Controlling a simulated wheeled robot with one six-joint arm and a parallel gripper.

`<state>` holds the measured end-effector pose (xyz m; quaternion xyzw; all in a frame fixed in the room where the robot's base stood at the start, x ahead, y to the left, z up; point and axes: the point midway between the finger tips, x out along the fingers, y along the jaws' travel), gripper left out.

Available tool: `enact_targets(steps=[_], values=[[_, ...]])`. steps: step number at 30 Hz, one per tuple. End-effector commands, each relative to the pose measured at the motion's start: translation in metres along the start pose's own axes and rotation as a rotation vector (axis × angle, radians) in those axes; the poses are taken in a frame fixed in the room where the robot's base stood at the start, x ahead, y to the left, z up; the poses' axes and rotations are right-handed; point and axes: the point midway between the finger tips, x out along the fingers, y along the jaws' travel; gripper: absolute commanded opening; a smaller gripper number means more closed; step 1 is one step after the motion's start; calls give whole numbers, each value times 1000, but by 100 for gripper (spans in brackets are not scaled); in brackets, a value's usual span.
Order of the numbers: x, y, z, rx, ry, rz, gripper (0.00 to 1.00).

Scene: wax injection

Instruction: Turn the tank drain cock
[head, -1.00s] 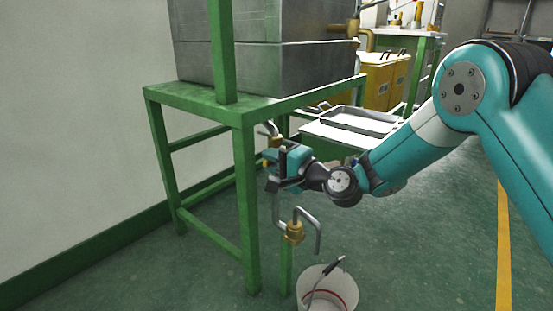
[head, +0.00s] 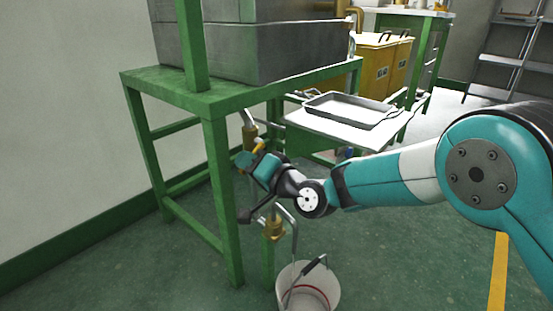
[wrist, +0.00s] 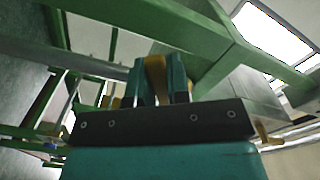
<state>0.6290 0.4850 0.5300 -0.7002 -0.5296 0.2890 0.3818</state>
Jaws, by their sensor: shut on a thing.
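The drain cock (head: 250,136) is a brass fitting on a pipe beneath the green stand that carries the grey tank (head: 265,50). Its yellow handle (head: 259,145) sticks out beside my gripper (head: 250,160). In the wrist view, my gripper (wrist: 159,82) has its two teal fingers shut on the yellow-brass handle (wrist: 156,72), which stands between them. In the head view, the fingers hide part of the handle and the lower pipe.
The green stand leg (head: 222,200) is close to the left of my gripper. Below is a brass fitting (head: 273,227) with a bent grey pipe, above a white bucket (head: 322,285). A grey tray (head: 350,109) lies on a low white table to the right.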

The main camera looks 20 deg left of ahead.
Motion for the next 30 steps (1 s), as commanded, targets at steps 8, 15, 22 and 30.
enact_targets(steps=[8,15,22,30], values=[[7,-2,7,-23,-10,-5,0],[6,-2,7,-22,-10,-5,0],[6,-3,7,-22,-11,-6,43],[0,-3,6,-20,-12,-5,43]])
